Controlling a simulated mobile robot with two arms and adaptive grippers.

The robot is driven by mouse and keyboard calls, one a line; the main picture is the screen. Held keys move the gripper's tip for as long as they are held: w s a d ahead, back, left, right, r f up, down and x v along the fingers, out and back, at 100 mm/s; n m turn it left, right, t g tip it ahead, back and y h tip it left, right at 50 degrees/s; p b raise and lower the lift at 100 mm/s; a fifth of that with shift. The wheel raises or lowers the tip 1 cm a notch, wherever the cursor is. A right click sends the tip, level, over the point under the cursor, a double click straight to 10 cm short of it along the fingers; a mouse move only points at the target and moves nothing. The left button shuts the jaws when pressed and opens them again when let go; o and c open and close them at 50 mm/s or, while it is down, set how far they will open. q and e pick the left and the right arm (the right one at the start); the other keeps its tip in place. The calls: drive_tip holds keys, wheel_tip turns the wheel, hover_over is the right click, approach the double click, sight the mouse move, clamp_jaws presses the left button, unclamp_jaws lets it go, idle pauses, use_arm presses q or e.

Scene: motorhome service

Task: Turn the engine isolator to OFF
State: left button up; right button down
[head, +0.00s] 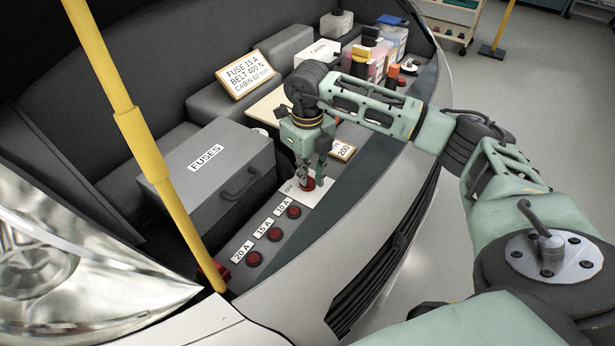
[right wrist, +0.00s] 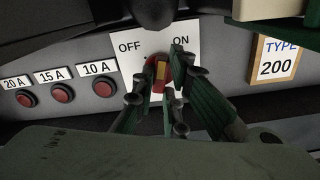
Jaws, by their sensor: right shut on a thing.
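The engine isolator is a red knob with a yellow bar (right wrist: 161,72) on a white plate marked OFF at left and ON at right (right wrist: 130,62). In the right wrist view the yellow bar stands roughly upright, and I cannot tell exactly which label it points to. In the head view the red knob (head: 307,184) shows under my right gripper (head: 311,178). The right gripper points down at the knob and is shut on it; its fingers partly hide it. It also shows in the right wrist view (right wrist: 160,88). My left gripper is not in view.
Red buttons labelled 20 A (head: 254,258), 15 A and 10 A sit in a row beside the plate. A grey FUSES box (head: 225,165) stands left of the arm. A TYPE 200 card (right wrist: 273,60) is close on the right. A yellow pole (head: 150,150) crosses the left side.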

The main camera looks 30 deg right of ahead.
drive_tip(key=n+b, duration=0.3)
drive_tip(key=n, duration=0.3)
drive_tip(key=n+b, duration=0.2)
drive_tip(key=n, duration=0.4)
drive_tip(key=shift+r, duration=0.1)
idle(0.6)
drive_tip(key=c, duration=1.8)
unclamp_jaws()
drive_tip(key=shift+r, duration=0.15)
wheel_tip(320, 180, up, 12)
drive_tip(key=shift+f, duration=0.2)
